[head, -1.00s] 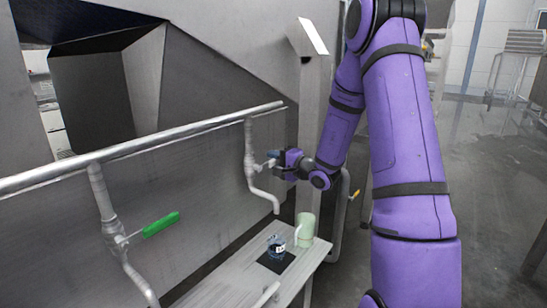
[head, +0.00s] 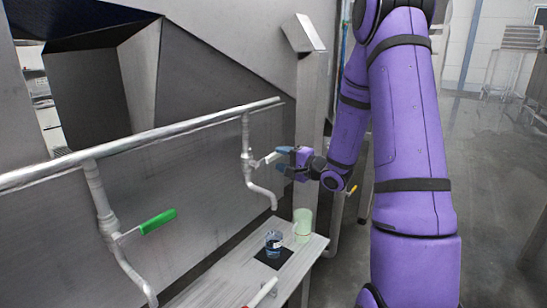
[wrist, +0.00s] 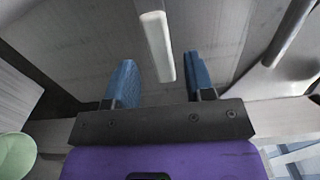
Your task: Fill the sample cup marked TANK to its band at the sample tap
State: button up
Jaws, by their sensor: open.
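The sample cup (head: 273,243) is small, clear and bluish. It stands upright on a black pad (head: 261,254) on the bench, near the tap's spout (head: 264,194). Its marking and liquid level are too small to read in the head view. The sample tap has a pale lever handle (head: 267,158), seen also in the wrist view (wrist: 156,42). My gripper (head: 281,160) is open at the handle's right end. In the wrist view its two blue fingers (wrist: 162,66) stand apart, either side of the handle's near end, with neither seen touching it.
A pale green jug (head: 304,219) stands behind the cup, and also shows in the wrist view (wrist: 14,158). A second tap with a green handle (head: 158,221) is at left. A long rail (head: 140,144) runs along the metal tank wall. Open floor lies at right.

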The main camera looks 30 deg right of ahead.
jog(key=v, duration=0.6)
jog(key=shift+s, duration=0.2)
jog(key=shift+a, duration=0.1)
jog(key=s+a+r+n+g+y, duration=0.3)
jog(key=a+r+n+g, duration=0.1)
jog(key=a, duration=0.4)
jog(key=s+a+r+n+g+y, duration=0.3)
jog(key=a+g, duration=0.2)
jog(key=a, duration=0.3)
jog(key=s+a+r+n+g+h, duration=0.3)
jog(key=s+a+n+g, duration=0.15)
jog(key=s+a, duration=0.35)
jog(key=s+d+r+n+t+h, duration=0.1)
jog(key=s+d+r+h, duration=0.1)
jog(key=s+h, duration=0.2)
jog(key=s+d+r+n+t+h, duration=0.1)
jog(key=s+d+r+h, duration=0.1)
jog(key=s+h, duration=0.3)
jog(key=shift+s+d+r+n, duration=0.35)
jog(key=shift+s+r, duration=0.1)
jog(key=shift+s, duration=0.8)
